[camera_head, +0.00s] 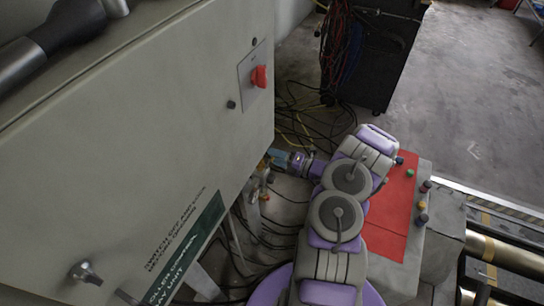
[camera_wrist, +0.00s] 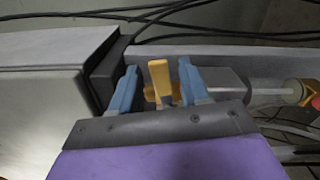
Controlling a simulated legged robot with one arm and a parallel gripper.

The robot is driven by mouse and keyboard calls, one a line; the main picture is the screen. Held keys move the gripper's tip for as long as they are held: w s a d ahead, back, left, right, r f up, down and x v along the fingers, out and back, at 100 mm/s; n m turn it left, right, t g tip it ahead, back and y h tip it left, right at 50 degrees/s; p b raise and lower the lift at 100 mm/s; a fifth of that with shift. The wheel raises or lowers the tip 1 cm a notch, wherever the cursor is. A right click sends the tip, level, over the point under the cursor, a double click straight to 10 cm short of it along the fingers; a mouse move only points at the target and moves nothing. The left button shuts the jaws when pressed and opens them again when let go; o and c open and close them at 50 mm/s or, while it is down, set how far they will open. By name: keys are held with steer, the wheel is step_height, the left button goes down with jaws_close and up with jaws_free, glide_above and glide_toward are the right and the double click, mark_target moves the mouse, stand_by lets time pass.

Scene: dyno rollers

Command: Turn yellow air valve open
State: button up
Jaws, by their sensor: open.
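The yellow air valve (camera_wrist: 160,80) shows in the wrist view as a flat yellow handle standing up between the two blue fingers of my gripper (camera_wrist: 157,88). The fingers are open, one on each side of the handle, with a small gap visible on the right side. In the head view my gripper (camera_head: 272,160) reaches to the right edge of the grey cabinet. Only a bit of yellow shows there, and the valve is mostly hidden. The valve's lower body is hidden behind the gripper's dark front plate.
The grey cabinet (camera_head: 140,130) with a red rotary switch (camera_head: 260,77) stands close on the left. A red-topped control box (camera_head: 392,205) is right of my arm. Black cables (camera_head: 300,125) lie on the floor. A dark tool cart (camera_head: 372,55) stands behind.

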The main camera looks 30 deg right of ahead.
steer(key=x, duration=0.2)
steer(key=shift+w+a, duration=0.1)
steer(key=shift+w, duration=0.15)
steer(key=shift+c, duration=0.2)
jaws_close()
stand_by(0.4)
